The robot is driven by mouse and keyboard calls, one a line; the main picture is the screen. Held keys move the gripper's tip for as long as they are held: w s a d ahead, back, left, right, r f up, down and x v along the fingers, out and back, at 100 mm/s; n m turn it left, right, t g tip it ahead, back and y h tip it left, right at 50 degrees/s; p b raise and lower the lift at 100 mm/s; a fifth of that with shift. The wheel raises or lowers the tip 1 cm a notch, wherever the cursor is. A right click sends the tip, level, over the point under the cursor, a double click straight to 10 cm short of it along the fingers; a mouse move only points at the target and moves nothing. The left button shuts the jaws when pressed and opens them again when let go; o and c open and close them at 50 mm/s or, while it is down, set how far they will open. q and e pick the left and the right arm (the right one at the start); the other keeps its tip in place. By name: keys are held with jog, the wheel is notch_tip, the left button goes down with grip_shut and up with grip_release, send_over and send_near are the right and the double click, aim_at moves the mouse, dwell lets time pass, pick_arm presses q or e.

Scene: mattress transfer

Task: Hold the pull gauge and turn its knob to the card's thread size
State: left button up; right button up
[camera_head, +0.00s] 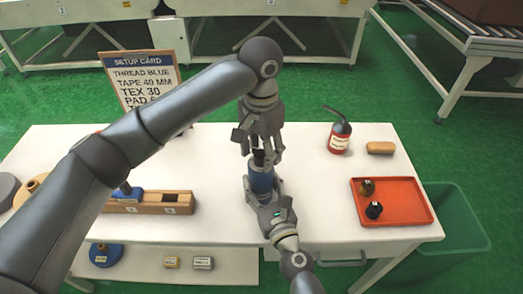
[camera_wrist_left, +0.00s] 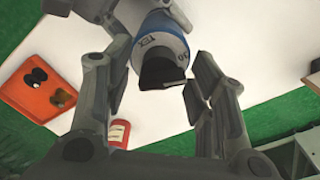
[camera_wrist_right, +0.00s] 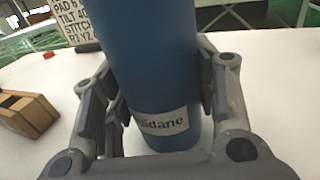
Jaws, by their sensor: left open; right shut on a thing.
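The blue cylindrical pull gauge (camera_head: 262,181) stands upright on the white table.
A wooden block (camera_head: 178,202) with slots and a blue-topped piece is left of the gauge. A green bin (camera_head: 460,225) stands beside the table.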

aim_at(261, 149)
pick_arm(q)
notch_tip(261, 149, up, 12)
jog(key=shift+f, duration=0.15)
pick_arm(e)
jog(key=shift+r, duration=0.15)
dwell(0.3)
jog(key=o, duration=1.2)
jog(key=shift+c, duration=0.2)
jog(key=o, duration=0.4)
